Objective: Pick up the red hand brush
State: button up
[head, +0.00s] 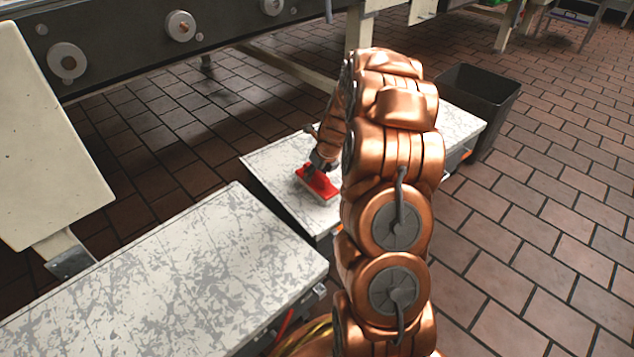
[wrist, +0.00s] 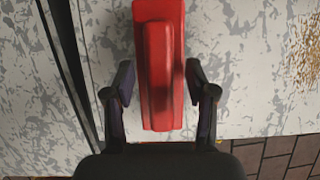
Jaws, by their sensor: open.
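The red hand brush (head: 319,183) lies on a worn white bench top near its left end, partly covered by my arm in the head view. In the wrist view the red brush (wrist: 160,65) runs up and down the middle of the picture, its near end between my fingers. My gripper (wrist: 160,82) is open, with one finger on each side of the brush and a visible gap on both sides. In the head view my gripper (head: 322,160) is right at the brush, and its fingertips are hard to make out.
The worn white bench top (head: 272,163) bears the brush. A second white top (head: 170,285) stands nearer, across a narrow dark gap. A black bin (head: 485,95) stands beyond the bench's right end. Brown crumbs (wrist: 308,50) lie right of the brush. Dark machinery runs along the back.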

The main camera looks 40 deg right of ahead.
grip_shut()
dwell(0.5)
